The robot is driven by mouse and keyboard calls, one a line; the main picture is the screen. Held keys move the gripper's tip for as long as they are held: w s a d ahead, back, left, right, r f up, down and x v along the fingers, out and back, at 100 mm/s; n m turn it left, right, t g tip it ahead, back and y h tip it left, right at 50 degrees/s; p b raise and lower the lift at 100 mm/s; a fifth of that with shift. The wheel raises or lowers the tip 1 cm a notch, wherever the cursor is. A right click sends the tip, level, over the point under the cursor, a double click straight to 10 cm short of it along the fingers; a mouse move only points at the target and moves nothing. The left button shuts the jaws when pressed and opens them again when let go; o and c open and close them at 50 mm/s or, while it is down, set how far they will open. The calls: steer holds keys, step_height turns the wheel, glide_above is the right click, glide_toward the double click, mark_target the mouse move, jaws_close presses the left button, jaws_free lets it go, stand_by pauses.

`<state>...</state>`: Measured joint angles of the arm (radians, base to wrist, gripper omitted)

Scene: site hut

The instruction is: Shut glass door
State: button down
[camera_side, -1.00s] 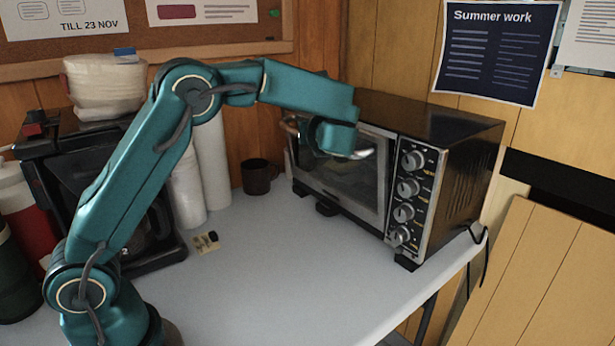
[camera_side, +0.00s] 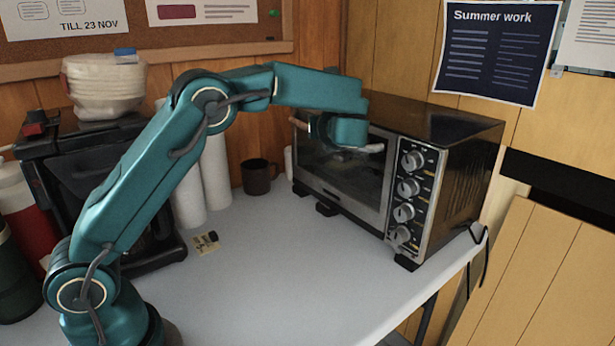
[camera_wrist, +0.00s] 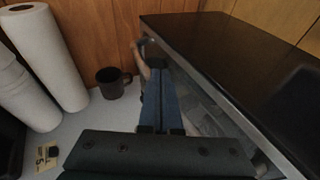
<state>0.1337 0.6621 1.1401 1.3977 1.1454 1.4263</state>
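The black and silver toaster oven (camera_side: 445,130) stands on the table with its front facing left. Its glass door (camera_side: 345,185) is upright or nearly so; my gripper hides its top edge, so I cannot tell if it is flush. The tan bar handle (camera_side: 301,123) shows on both sides of my gripper (camera_side: 340,133), and one end shows in the wrist view (camera_wrist: 142,65). In the wrist view my gripper's fingers (camera_wrist: 161,90) lie together over the handle line, at the door's outer side. Whether they touch the handle is hidden.
A dark mug (camera_side: 259,176) and white paper rolls (camera_side: 214,170) stand left of the oven. A coffee maker (camera_side: 90,170) with stacked bowls (camera_side: 103,85) on top is further left. The table (camera_side: 300,265) in front of the oven is clear.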

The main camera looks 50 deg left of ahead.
stand_by(0.3)
steer(key=s+r, duration=0.2)
steer(key=s, duration=0.5)
stand_by(0.3)
steer(key=s+a+r+n, duration=0.1)
steer(key=s+r+n, duration=0.2)
steer(key=s, duration=0.2)
steer(key=s+d+f+n+g+h, duration=0.2)
steer(key=s+d+f+n+h, duration=0.15)
steer(key=s+n, duration=0.35)
steer(key=s+d+f+n+h, duration=0.4)
steer(key=d+n+h, duration=0.1)
steer(key=d+n, duration=0.2)
steer(key=s+d+f+n+h, duration=0.4)
steer(key=s+d+n, duration=0.1)
steer(key=d+n, duration=0.2)
steer(key=shift+s+d+f+h, duration=0.15)
steer(key=shift+f+h, duration=0.05)
steer(key=shift+h, duration=0.15)
